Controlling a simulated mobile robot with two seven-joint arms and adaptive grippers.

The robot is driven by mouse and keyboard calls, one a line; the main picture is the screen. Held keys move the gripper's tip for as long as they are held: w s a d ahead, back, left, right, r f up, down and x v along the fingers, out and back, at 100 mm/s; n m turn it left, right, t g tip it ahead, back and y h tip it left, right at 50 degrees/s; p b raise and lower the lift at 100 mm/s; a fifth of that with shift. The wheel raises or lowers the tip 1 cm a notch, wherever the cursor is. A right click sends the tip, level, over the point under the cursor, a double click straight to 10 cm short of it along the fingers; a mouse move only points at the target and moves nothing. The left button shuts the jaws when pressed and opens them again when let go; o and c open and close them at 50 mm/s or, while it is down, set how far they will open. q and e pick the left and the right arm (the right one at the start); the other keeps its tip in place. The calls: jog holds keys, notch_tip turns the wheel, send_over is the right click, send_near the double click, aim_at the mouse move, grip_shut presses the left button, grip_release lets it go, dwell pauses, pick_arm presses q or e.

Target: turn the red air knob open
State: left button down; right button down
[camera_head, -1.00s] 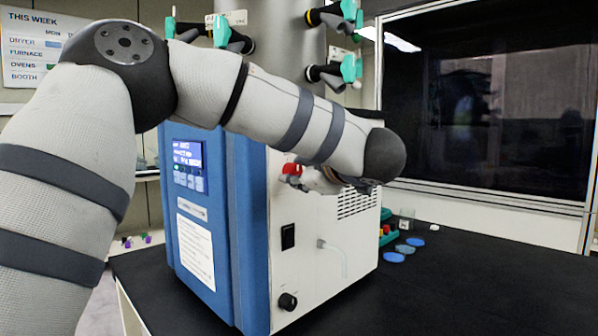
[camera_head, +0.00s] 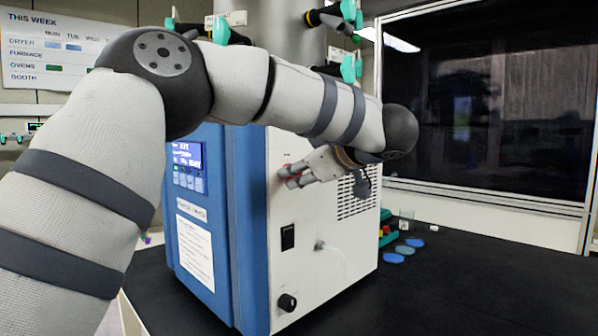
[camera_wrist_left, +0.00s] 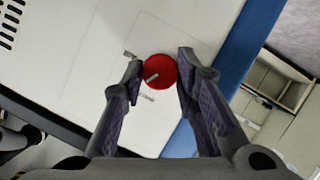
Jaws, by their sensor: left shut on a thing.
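The red air knob (camera_wrist_left: 160,72) is round with a pale pointer line and sits on the white side panel of the freeze dryer (camera_head: 205,225). In the left wrist view it lies between the fingertips of my left gripper (camera_wrist_left: 158,76), which is shut on it. In the head view my left gripper (camera_head: 291,175) reaches across to the white panel, and its fingers hide nearly all of the knob. My right gripper is not in view.
A black switch (camera_head: 288,237), a small hose fitting (camera_head: 320,246) and a black knob (camera_head: 287,302) sit lower on the same panel. Blue discs (camera_head: 393,257) and small items lie on the black bench (camera_head: 470,285) to the right. Teal-handled valves (camera_head: 348,68) stand above.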

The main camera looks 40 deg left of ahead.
pick_arm(q)
jog(key=shift+w+f+m+g+y+b, duration=0.15)
jog(key=shift+m+g+b, duration=0.15)
jog(key=shift+m+g, duration=0.85)
jog(key=shift+w+r+m+g+y+b, duration=0.2)
jog(key=shift+m+g, duration=0.6)
jog(key=shift+m, duration=0.8)
jog(key=shift+w+f+m+g+h+b, duration=0.15)
jog(key=shift+m+g+b, duration=0.2)
jog(key=shift+m+g, duration=0.8)
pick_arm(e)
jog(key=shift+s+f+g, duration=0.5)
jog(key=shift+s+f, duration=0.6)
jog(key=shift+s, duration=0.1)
pick_arm(q)
jog(key=shift+s+m, duration=0.1)
jog(key=shift+m, duration=0.3)
jog(key=c, duration=1.2)
grip_release()
jog(key=shift+c, duration=0.2)
